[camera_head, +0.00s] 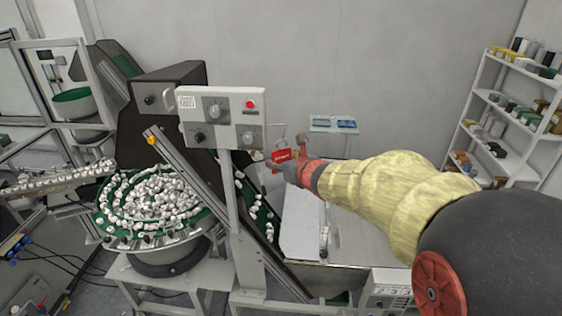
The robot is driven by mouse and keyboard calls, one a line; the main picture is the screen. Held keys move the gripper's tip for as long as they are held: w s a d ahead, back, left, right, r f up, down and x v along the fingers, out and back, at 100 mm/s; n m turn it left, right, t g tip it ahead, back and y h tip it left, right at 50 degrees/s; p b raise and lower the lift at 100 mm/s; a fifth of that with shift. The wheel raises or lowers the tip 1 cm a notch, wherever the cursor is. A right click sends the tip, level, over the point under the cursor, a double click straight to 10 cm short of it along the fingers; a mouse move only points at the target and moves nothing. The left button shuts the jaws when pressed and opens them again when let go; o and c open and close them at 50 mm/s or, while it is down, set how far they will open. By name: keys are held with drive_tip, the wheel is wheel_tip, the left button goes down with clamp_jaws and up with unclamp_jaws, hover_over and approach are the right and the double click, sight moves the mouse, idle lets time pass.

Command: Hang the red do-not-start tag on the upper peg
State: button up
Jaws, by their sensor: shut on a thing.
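The red tag (282,155) with small markings shows at the end of my arm, just right of the control box's lower right corner. My gripper (284,163) is shut on the tag, which is held up in the air. The fingers are small and partly hidden by the wrist. I cannot make out the upper peg, and I cannot tell whether the tag touches anything behind it.
A control box (188,102) with knobs and a red button stands on a post (240,200) left of my gripper. A bowl (165,245) full of white caps and a sloping conveyor (262,222) lie below. Shelves (503,103) stand at the right. A pale bench (360,245) lies under my arm.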

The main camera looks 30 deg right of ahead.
drive_tip(key=w+d+f+p, duration=0.1)
drive_tip(key=w+d, duration=0.3)
drive_tip(key=w, duration=0.2)
drive_tip(key=shift+w+d+f, duration=0.25)
drive_tip(key=shift+w, duration=0.1)
idle(0.7)
idle(0.4)
drive_tip(key=o, duration=1.1)
drive_tip(key=shift+c, duration=0.2)
drive_tip(key=v, duration=1.2)
